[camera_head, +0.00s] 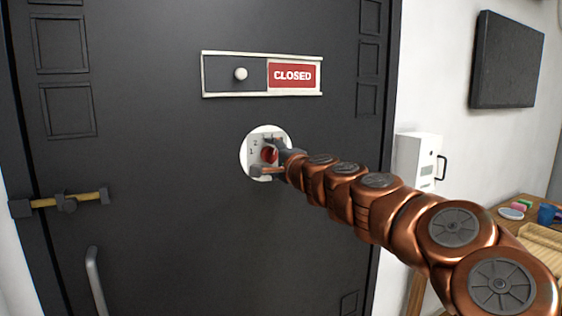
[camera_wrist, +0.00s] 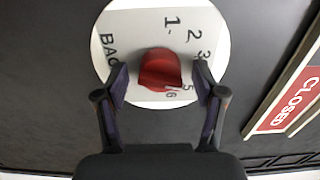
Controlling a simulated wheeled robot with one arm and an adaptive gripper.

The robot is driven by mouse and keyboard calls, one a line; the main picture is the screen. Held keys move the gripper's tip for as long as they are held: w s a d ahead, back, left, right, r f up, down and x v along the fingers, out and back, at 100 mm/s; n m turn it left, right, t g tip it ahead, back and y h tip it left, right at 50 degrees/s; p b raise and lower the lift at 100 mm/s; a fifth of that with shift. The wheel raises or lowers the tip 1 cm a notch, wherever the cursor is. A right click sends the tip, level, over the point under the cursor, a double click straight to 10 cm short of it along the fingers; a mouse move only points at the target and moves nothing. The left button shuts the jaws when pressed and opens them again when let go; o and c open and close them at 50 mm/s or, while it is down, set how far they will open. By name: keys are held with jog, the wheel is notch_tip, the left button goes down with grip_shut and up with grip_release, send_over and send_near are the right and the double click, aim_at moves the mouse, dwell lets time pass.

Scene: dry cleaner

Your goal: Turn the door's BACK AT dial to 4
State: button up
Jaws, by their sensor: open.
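The BACK AT dial is a round white plate (camera_head: 256,141) on the dark door (camera_head: 180,150), with a red knob (camera_head: 269,155) at its middle. In the wrist view the plate (camera_wrist: 120,35) appears turned sideways, with part of the word BACK at the left and 1, 2, 3, 5 and 6 legible around the red knob (camera_wrist: 160,68). The 4 is hidden or unclear. I cannot tell which number the knob points to. My gripper (camera_wrist: 161,80) is open, one finger on each side of the knob, with gaps showing. In the head view my gripper (camera_head: 270,160) partly covers the dial.
A sliding sign (camera_head: 292,75) reading CLOSED, with a white knob (camera_head: 240,74), sits above the dial. A yellow latch bar (camera_head: 85,199) and a grey handle (camera_head: 95,280) are at the left. A white box (camera_head: 416,160) and a wooden table (camera_head: 540,209) with small items are at the right.

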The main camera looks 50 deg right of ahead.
jog(key=v, duration=1.1)
jog(key=shift+s+a, duration=0.15)
jog(key=shift+s, duration=0.2)
dwell(0.4)
